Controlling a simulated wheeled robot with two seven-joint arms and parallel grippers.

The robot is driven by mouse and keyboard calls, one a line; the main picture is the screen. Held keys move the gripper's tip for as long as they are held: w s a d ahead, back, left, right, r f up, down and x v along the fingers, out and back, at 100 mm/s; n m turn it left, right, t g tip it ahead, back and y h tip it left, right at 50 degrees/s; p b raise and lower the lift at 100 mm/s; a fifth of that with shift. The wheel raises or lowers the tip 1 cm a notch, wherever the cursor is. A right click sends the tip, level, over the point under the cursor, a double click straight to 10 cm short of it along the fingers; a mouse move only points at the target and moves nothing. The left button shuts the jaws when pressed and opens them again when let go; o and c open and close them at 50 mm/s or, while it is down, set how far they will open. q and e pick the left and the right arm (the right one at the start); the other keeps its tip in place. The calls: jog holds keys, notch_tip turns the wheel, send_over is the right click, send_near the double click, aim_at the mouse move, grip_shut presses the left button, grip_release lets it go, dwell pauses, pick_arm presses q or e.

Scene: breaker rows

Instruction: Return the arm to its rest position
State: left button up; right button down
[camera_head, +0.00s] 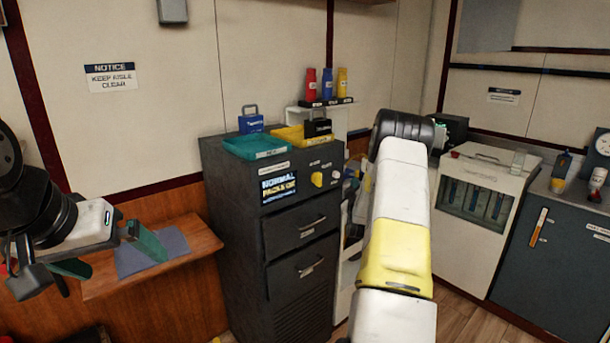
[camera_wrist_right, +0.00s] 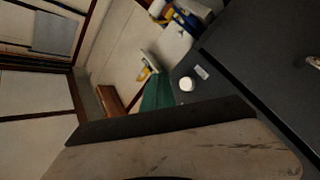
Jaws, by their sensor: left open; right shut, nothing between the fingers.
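My right arm (camera_head: 396,235), white and yellow, reaches up the middle of the head view in front of the grey cabinet's right side. Its gripper is hidden there behind the arm. In the right wrist view the green fingers of my right gripper (camera_wrist_right: 158,92) look shut and empty, close to a round white knob (camera_wrist_right: 187,84) on a dark panel; I cannot tell whether they touch it. My left gripper (camera_head: 110,255) is open and empty at the left, over a small wooden shelf (camera_head: 200,246).
The grey cabinet (camera_head: 290,220) has a lit screen (camera_head: 279,187), a yellow knob (camera_head: 317,179) and drawers. A teal tray (camera_head: 256,147) and a yellow tray (camera_head: 290,137) stand on top. A white cabinet (camera_head: 480,220) and a dark counter unit (camera_head: 550,270) stand at the right.

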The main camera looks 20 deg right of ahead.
jog(key=s+a+r+m+g+y, duration=0.15)
jog(key=a+r+y, duration=0.25)
jog(key=a+r, duration=0.65)
jog(key=s+a+r+g+y, duration=0.25)
jog(key=s+a+r, duration=0.35)
jog(key=s+a, duration=0.3)
jog(key=s+a+m+g+y, duration=0.1)
jog(key=s+a, duration=0.3)
jog(key=s, duration=0.6)
jog(key=s+a+m+g+y, duration=0.1)
jog(key=s+a+g, duration=0.2)
jog(key=s, duration=0.8)
jog(key=s+a+f+m+g+y, duration=0.1)
jog(key=s+a+g, duration=0.2)
jog(key=s+a, duration=0.4)
jog(key=s, duration=0.4)
jog(key=shift+s, duration=0.25)
